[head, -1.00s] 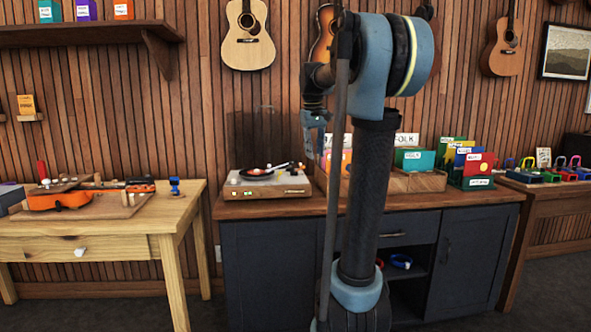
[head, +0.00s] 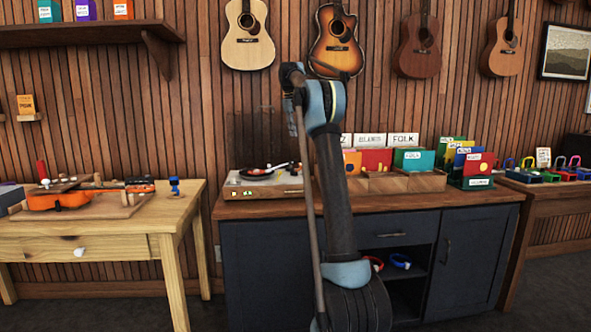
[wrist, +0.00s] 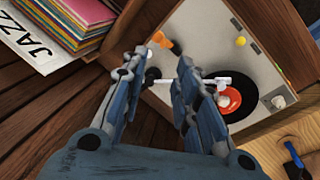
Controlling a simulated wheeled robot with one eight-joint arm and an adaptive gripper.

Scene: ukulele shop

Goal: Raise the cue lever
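The record player (head: 238,188) stands on the dark cabinet, left of my arm in the head view. The wrist view shows its pale deck (wrist: 203,38), a black record (wrist: 238,103) with a red label, and a white tonearm (wrist: 215,79). A small orange piece (wrist: 161,39) stands at the deck's edge, just beyond my fingertips; I cannot tell for certain whether it is the cue lever. My gripper (wrist: 160,64) is open over the deck, with nothing held. The tonearm's rear part shows between the fingers. In the head view my gripper cannot be made out clearly.
A yellow knob (wrist: 240,42) and a pale round knob (wrist: 278,101) are on the deck. A stack of records with a JAZZ card (wrist: 28,45) stands close on the left in the wrist view. A wooden bench (head: 100,238) with an orange instrument is farther left.

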